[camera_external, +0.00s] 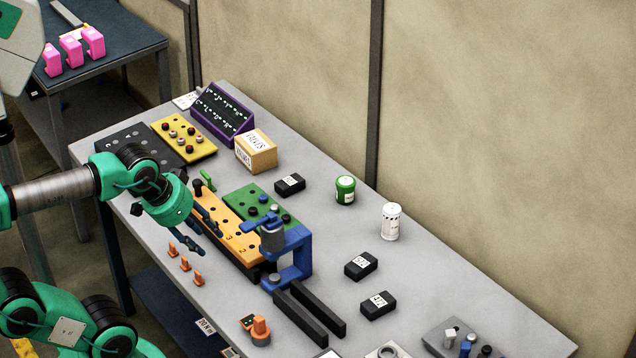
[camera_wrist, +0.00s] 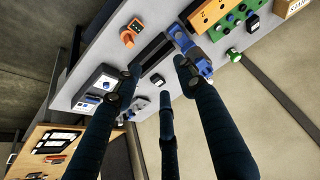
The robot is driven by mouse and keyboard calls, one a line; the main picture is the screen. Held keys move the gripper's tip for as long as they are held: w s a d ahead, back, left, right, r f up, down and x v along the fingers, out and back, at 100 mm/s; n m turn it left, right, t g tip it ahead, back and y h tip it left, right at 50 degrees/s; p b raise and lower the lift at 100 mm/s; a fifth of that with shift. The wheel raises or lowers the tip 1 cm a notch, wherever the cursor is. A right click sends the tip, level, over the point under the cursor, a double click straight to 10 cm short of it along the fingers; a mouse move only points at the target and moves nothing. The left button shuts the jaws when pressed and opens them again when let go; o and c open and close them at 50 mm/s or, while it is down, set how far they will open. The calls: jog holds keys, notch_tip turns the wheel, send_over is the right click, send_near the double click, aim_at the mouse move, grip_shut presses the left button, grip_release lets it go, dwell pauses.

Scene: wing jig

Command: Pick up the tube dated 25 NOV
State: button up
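Two upright cylindrical containers stand on the grey workbench (camera_external: 455,285): a green one (camera_external: 345,190) with a white label and a white one (camera_external: 391,221) with dark print. I cannot read a date on either, and I cannot tell which thing is the tube dated 25 NOV. My gripper (camera_external: 200,232) hangs beside the long orange block (camera_external: 232,227), left of both containers and apart from them. In the wrist view its dark fingers (camera_wrist: 160,76) are spread, with nothing held between them.
A blue clamp (camera_external: 298,245) with black bars stands mid-bench. Small orange pieces (camera_external: 186,264) lie near the front edge. Several black labelled blocks (camera_external: 361,265) lie to the right. A purple rack (camera_external: 222,114) and a tan box (camera_external: 256,151) stand at the back left.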

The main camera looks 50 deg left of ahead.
jog(key=o, duration=0.4)
jog(key=shift+o, duration=0.2)
